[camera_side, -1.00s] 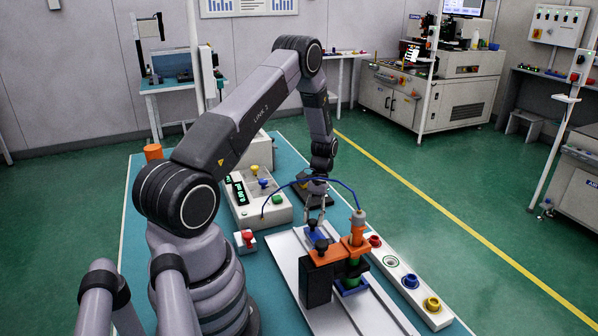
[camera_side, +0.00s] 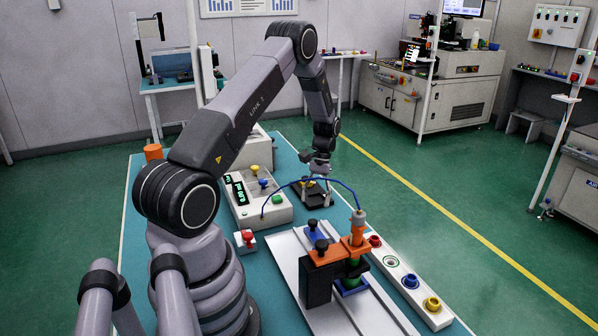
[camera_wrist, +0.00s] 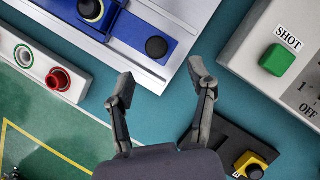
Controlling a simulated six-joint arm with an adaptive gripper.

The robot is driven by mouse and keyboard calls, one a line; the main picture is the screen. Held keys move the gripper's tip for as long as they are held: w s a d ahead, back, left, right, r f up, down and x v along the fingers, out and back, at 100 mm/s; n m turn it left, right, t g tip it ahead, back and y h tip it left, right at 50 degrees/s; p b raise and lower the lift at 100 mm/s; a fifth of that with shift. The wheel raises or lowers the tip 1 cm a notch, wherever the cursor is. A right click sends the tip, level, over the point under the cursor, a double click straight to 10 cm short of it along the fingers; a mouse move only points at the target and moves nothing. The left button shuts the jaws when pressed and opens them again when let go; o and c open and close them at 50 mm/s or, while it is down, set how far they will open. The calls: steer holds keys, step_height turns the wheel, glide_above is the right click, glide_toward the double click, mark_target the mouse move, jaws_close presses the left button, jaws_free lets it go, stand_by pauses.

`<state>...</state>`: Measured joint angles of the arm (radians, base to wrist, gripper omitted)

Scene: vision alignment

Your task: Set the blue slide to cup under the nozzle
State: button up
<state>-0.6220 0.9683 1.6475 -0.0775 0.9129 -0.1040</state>
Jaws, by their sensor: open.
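The blue slide (camera_side: 314,234) lies in the white rail, and part of it also shows blue below the orange nozzle bracket (camera_side: 325,255). The orange nozzle (camera_side: 357,232) stands upright with a blue hose, above a green part (camera_side: 356,268). In the wrist view the slide (camera_wrist: 126,32) carries a black knob (camera_wrist: 156,47) and a yellow-rimmed round dark part (camera_wrist: 91,10), cut by the frame edge. My gripper (camera_side: 316,197) is open and empty, behind the slide's knob end and clear of it. Its fingertips (camera_wrist: 160,77) point at the knob with a gap. Cup-to-nozzle alignment cannot be told.
A control box (camera_side: 258,205) with coloured buttons stands left of the rail; its green SHOT button (camera_wrist: 279,60) shows close up. A dark pad with a yellow button (camera_wrist: 250,165) lies near my gripper. A white strip with coloured rings (camera_side: 397,272) runs right of the rail.

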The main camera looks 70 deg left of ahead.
steer(key=v, duration=0.6)
steer(key=shift+r, duration=0.4)
steer(key=shift+w+a, duration=0.1)
steer(key=s+d+r+m+t+y, duration=0.2)
steer(key=d+r, duration=0.6)
steer(key=r, duration=0.3)
steer(key=s+d+r+m+t+y, duration=0.1)
steer(key=s+d+r+m+t, duration=0.15)
steer(key=d+r, duration=0.65)
steer(key=s+d+r+m+t, duration=0.2)
steer(key=s+d+r, duration=0.1)
steer(key=s, duration=0.5)
steer(key=s+d+r+m+t, duration=0.2)
steer(key=s+d, duration=0.2)
steer(key=s, duration=0.4)
steer(key=shift+d+r, duration=0.3)
steer(key=shift+r, duration=0.1)
steer(key=shift+m, duration=0.25)
